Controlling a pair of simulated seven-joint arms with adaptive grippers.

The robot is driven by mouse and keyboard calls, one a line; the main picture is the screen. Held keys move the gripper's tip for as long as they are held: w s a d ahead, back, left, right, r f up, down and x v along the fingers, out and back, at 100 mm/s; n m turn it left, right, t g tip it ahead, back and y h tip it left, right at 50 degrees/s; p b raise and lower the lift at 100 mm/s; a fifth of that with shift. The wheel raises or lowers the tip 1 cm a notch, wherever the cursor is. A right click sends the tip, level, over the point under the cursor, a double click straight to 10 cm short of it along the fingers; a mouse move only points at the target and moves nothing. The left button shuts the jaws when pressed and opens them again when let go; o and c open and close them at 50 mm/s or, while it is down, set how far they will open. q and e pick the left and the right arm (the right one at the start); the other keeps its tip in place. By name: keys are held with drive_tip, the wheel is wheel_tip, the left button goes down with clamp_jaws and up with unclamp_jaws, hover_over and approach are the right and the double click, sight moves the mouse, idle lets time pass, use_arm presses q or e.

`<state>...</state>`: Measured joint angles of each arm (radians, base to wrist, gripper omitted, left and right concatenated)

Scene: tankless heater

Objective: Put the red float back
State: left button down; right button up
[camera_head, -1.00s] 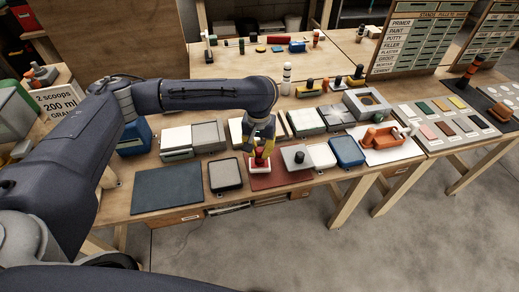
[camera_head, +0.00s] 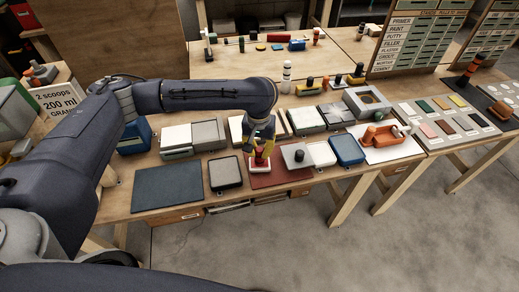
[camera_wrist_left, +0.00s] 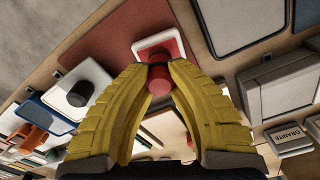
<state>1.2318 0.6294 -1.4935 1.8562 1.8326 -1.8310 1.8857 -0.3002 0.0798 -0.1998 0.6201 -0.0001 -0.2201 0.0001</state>
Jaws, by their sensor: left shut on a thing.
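The red float (camera_wrist_left: 159,80) has a red cylindrical handle and a white-edged base with a red top. In the left wrist view its handle sits between the yellow fingers of my left gripper (camera_wrist_left: 155,72), which is shut on it. In the head view the red float (camera_head: 260,166) is at the left part of the dark red mat (camera_head: 283,177), upright under my left gripper (camera_head: 264,148). I cannot tell whether its base touches the mat. My right gripper is not in view.
A white block with a black knob (camera_head: 298,157) stands just right of the float. A grey-topped tray (camera_head: 225,173) lies to the left, beside a dark blue-grey mat (camera_head: 167,188). A blue tray (camera_head: 347,150) and an orange tool (camera_head: 380,136) are further right.

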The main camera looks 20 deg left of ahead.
use_arm(q)
drive_tip(key=shift+f, duration=0.1)
drive_tip(key=c, duration=1.3)
unclamp_jaws()
wheel_tip(320, 180, up, 12)
drive_tip(key=shift+s, duration=0.15)
